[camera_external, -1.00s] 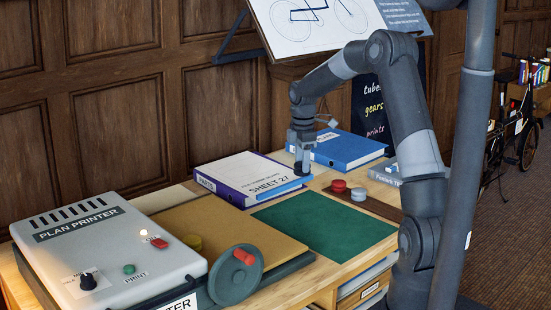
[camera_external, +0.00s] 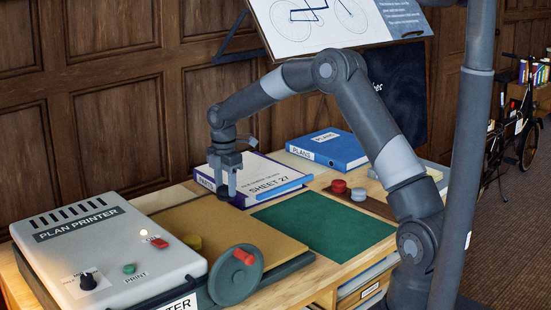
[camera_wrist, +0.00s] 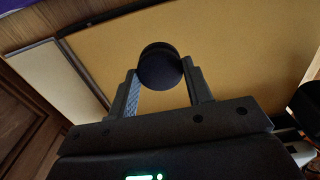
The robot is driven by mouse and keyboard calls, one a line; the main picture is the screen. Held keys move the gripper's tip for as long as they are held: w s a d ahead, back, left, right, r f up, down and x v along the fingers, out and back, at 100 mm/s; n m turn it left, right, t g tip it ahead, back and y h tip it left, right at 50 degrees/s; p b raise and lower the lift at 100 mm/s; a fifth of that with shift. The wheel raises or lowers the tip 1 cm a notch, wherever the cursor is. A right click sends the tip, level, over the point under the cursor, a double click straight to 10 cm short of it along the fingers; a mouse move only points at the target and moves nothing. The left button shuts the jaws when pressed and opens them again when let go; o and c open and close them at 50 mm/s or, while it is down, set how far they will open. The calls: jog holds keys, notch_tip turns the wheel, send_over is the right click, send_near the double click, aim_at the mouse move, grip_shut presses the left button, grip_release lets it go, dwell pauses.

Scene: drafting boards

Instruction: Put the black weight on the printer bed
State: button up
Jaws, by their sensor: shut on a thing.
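My gripper (camera_external: 227,191) is above the far edge of the printer bed, in front of the sheet binder. In the wrist view its fingers (camera_wrist: 162,88) are shut on the black weight (camera_wrist: 160,66), a dark round disc. In the external view I cannot clearly make out the weight between the fingers. The printer bed (camera_external: 240,225) is a flat tan surface right of the grey plan printer's cover. It also shows below the weight in the wrist view (camera_wrist: 225,45). The weight is held apart from the bed.
A handwheel (camera_external: 236,276) stands at the near edge. A white-topped binder (camera_external: 262,172), a blue binder (camera_external: 328,149), a green mat (camera_external: 325,225), and red (camera_external: 338,186) and grey (camera_external: 358,194) weights lie to the right.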

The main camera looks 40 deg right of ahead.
jog(key=shift+w+a+f, duration=0.35)
jog(key=shift+a+f, duration=0.1)
jog(key=shift+a, duration=0.2)
jog(key=shift+w+a+f, duration=0.35)
jog(key=shift+a+f, duration=0.05)
jog(key=shift+a, duration=0.2)
jog(key=shift+f, duration=2)
jog(key=o, duration=1.3)
jog(key=shift+f, duration=0.15)
jog(key=shift+o, duration=0.2)
